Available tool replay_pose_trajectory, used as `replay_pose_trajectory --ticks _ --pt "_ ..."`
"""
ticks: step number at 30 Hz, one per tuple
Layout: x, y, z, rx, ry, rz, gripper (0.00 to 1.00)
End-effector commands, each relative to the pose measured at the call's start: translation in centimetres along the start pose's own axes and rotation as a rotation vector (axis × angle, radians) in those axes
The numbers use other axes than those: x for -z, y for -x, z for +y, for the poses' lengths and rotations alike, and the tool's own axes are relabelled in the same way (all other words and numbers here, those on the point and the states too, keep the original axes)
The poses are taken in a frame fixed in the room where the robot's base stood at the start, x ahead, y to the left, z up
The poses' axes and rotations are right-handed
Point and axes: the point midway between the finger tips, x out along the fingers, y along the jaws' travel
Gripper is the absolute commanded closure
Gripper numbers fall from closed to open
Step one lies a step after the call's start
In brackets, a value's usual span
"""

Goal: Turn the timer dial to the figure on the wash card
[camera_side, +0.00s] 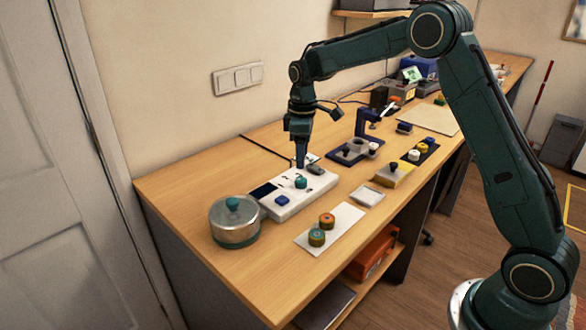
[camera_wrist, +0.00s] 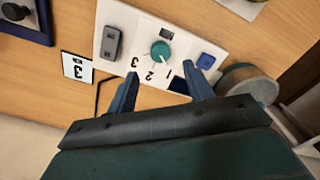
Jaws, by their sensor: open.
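The white timer panel (camera_side: 278,205) lies on the wooden bench. Its teal dial (camera_side: 301,182) shows in the wrist view (camera_wrist: 161,52) with figures 1, 2 and 3 around one side. A pale pointer mark on the dial seems to face the 1. The small white wash card (camera_wrist: 77,68) lies on the bench beside the panel, and its dark figure looks like a 3. My gripper (camera_wrist: 160,88) is open and empty, its fingers apart near the figure side of the dial, not around it. In the side view my gripper (camera_side: 300,163) points down at the panel's far part.
The panel also bears a grey switch (camera_wrist: 111,42), a blue button (camera_wrist: 206,61) and a dark display (camera_wrist: 179,85). A lidded metal pot (camera_side: 235,220) stands close to the panel's near end. Two jars (camera_side: 317,238) stand on a white mat right of it. A blue stand (camera_side: 362,125) rises behind.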

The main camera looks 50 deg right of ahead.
Motion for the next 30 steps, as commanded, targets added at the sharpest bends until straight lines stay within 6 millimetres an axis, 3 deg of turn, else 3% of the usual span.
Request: replay_pose_trajectory --ticks 12,27,28,30 --pt "0.0 -5.8 0.0 0.001 0.0 -0.002 0.48" --pt "0.0 -7.1 0.0 0.0 0.0 0.0 0.48" --pt "0.0 -7.0 0.0 0.0 0.0 0.0 0.5" --pt "0.0 -7.0 0.0 0.0 0.0 0.0 0.64"
